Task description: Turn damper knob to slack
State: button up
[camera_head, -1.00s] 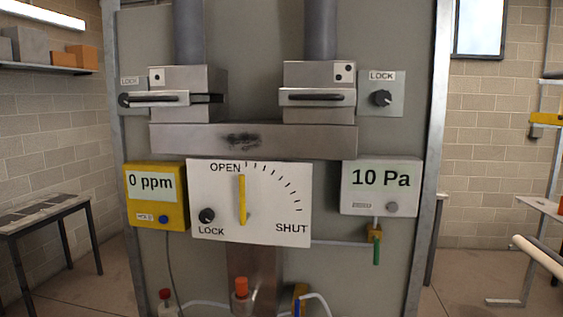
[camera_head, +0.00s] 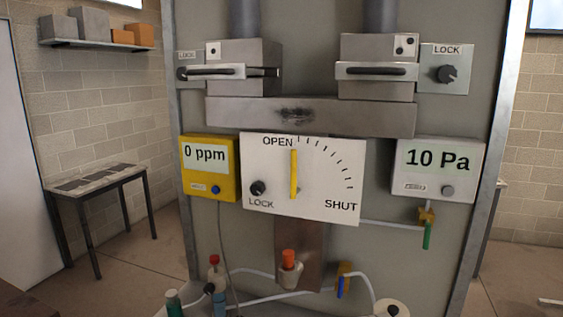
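A white damper plate (camera_head: 330,182) marked OPEN, SHUT and LOCK is on the grey panel. Its yellow lever (camera_head: 294,174) stands upright, pointing at OPEN. A black knob (camera_head: 258,188) sits above the plate's LOCK label. Two more black knobs are near LOCK labels higher up: one at the upper right (camera_head: 446,74) and one at the upper left (camera_head: 181,73). No knob in view carries a readable "slack" label. My gripper is not in view.
A yellow meter (camera_head: 212,181) reads 0 ppm and a white gauge (camera_head: 437,188) reads 10 Pa. Two metal boxes with handles sit above a scorched steel bar (camera_head: 340,118). Hoses and bottles are below. A table (camera_head: 105,178) stands at left.

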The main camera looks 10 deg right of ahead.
aim_at(258, 188)
jog(key=k, duration=1.3)
jog(key=u, duration=0.6)
jog(key=i, duration=0.55)
jog(key=u, duration=0.85)
jog(key=i, duration=0.9)
jog(key=z, duration=0.1)
